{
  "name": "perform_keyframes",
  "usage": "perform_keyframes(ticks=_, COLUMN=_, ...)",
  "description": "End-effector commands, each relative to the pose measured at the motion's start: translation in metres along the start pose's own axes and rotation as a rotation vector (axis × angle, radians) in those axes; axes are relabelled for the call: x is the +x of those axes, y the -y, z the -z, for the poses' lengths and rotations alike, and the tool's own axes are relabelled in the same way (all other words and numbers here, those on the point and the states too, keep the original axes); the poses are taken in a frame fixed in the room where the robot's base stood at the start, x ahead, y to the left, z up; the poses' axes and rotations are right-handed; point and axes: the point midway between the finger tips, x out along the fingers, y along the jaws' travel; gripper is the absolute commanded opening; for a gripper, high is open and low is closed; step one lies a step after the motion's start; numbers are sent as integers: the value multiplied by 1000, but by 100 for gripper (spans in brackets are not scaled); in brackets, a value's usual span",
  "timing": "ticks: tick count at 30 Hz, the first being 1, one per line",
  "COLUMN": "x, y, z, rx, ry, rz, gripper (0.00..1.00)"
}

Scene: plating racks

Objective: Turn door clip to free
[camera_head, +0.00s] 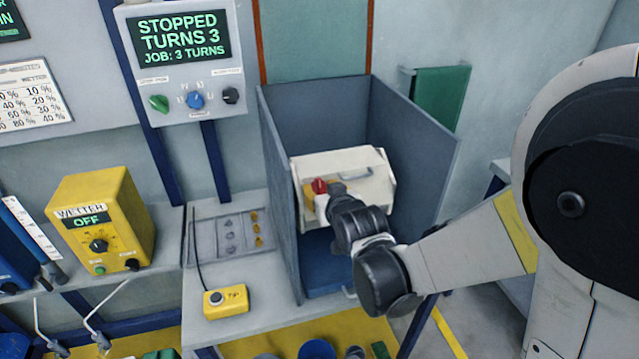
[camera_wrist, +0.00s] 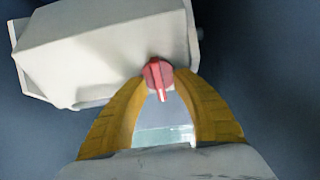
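The red door clip (camera_wrist: 158,76) is a round knob with a narrow, paler bar. It sits at the edge of a white box-shaped unit (camera_wrist: 100,50). In the wrist view the bar points down the picture. My gripper (camera_wrist: 160,84) has its two yellow fingers on either side of the clip, their tips at its sides. Whether they press on it cannot be told. In the head view the red clip (camera_head: 320,186) shows at the front of the white unit (camera_head: 370,172), and my wrist covers part of the unit.
The unit sits inside a tall blue-grey open enclosure (camera_head: 283,200), whose walls stand close on both sides. A control panel (camera_head: 190,108) at the left reads STOPPED, TURNS 3.

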Motion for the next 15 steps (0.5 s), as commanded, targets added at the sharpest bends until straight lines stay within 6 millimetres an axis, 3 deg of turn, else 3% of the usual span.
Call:
perform_keyframes(ticks=11, x=6, y=0, z=0, rx=0, ry=0, rz=0, gripper=32)
perform_keyframes(ticks=14, x=6, y=0, z=0, rx=0, ry=0, rz=0, gripper=1)
perform_keyframes(ticks=15, x=6, y=0, z=0, rx=0, ry=0, rz=0, gripper=0)
